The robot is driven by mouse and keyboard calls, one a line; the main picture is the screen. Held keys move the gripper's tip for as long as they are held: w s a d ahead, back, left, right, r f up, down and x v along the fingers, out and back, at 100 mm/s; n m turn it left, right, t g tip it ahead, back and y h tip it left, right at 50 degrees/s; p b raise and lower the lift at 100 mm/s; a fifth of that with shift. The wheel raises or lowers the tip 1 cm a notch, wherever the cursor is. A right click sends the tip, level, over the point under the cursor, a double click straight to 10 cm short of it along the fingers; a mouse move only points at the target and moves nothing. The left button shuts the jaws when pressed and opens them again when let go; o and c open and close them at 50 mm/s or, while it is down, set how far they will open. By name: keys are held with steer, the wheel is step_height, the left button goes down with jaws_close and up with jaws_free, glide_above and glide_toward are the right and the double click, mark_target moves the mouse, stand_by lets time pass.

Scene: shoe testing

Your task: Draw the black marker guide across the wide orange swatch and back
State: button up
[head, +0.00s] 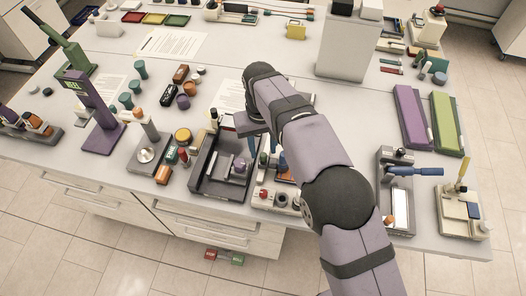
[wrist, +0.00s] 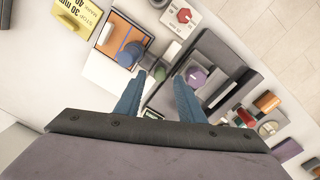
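The wide orange swatch (wrist: 132,36) lies on a small board with a dark blue border in the wrist view, up and left of my fingers. In the head view the orange swatch (head: 285,174) is partly hidden by my arm. A small dark piece (wrist: 129,55) sits at the swatch's lower part; I cannot tell for sure whether it is the black marker guide. My gripper (wrist: 161,78) has two blue fingers set apart with nothing visibly held between them. It also shows partly in the head view (head: 264,145), above the table near the grey tray.
The dark grey tray (wrist: 210,47) with a purple knob (wrist: 195,76) lies right of my fingers. A white block with a red dial (wrist: 182,16) and a yellow card (wrist: 77,18) stand near the swatch. Many fixtures crowd the table (head: 345,105); a bare patch lies right of my arm.

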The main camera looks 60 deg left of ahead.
mark_target(274, 161)
steer(key=shift+s+r+b, duration=0.1)
steer(key=shift+r+b, duration=0.45)
steer(key=shift+r, duration=1.95)
steer(key=shift+f, duration=0.1)
steer(key=c, duration=0.3)
steer(key=shift+a+f+b, duration=0.1)
steer(key=shift+f+b, duration=0.7)
steer(key=shift+b, duration=0.25)
steer(key=shift+a+y+b, duration=0.15)
steer(key=shift+y+b, duration=0.15)
steer(key=shift+b, duration=0.5)
steer(key=shift+a+r+b, duration=0.2)
steer(key=shift+a+b, duration=0.05)
steer(key=shift+b, duration=0.8)
steer(key=s+d+r+t+y+b, duration=0.15)
steer(key=d+r+y+b, duration=0.35)
steer(key=b, duration=0.7)
steer(key=shift+h, duration=0.6)
steer(key=shift+d+p+x, duration=0.2)
steer(key=shift+p+x, duration=0.1)
steer(key=shift+x, duration=2.6)
steer(key=shift+d+p+x, duration=0.2)
steer(key=shift+p+x, duration=0.1)
steer(key=shift+x, duration=2.6)
